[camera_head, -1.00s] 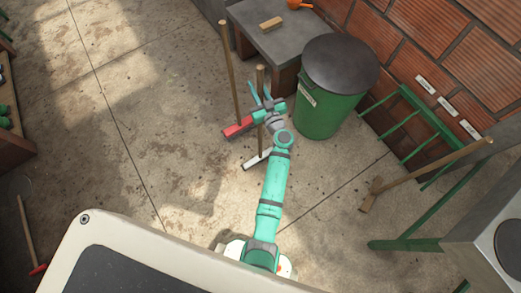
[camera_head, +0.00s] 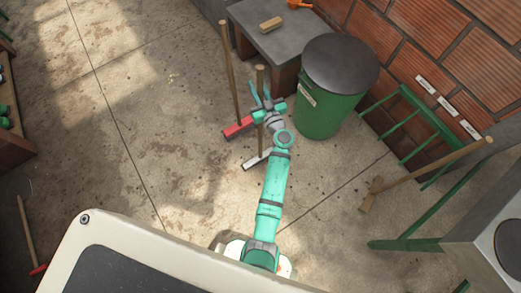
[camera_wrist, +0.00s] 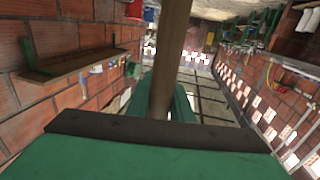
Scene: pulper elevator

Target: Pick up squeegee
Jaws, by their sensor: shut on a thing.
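The squeegee, a long wooden handle (camera_head: 260,78) with a pale white head (camera_head: 257,160), stands nearly upright on the concrete floor. My gripper (camera_head: 261,98) is at the upper part of this handle, with its teal fingers closed around it. In the wrist view the handle (camera_wrist: 171,45) runs down from the top edge to between the green fingers (camera_wrist: 162,103). The head of the squeegee is partly hidden behind my arm in the head view and does not show in the wrist view.
A red-headed tool (camera_head: 238,128) with a wooden handle stands close on the left. A green bin (camera_head: 328,108) with a dark lid is close on the right. A grey table (camera_head: 285,36) stands behind. Another wooden tool (camera_head: 425,172) leans at the right.

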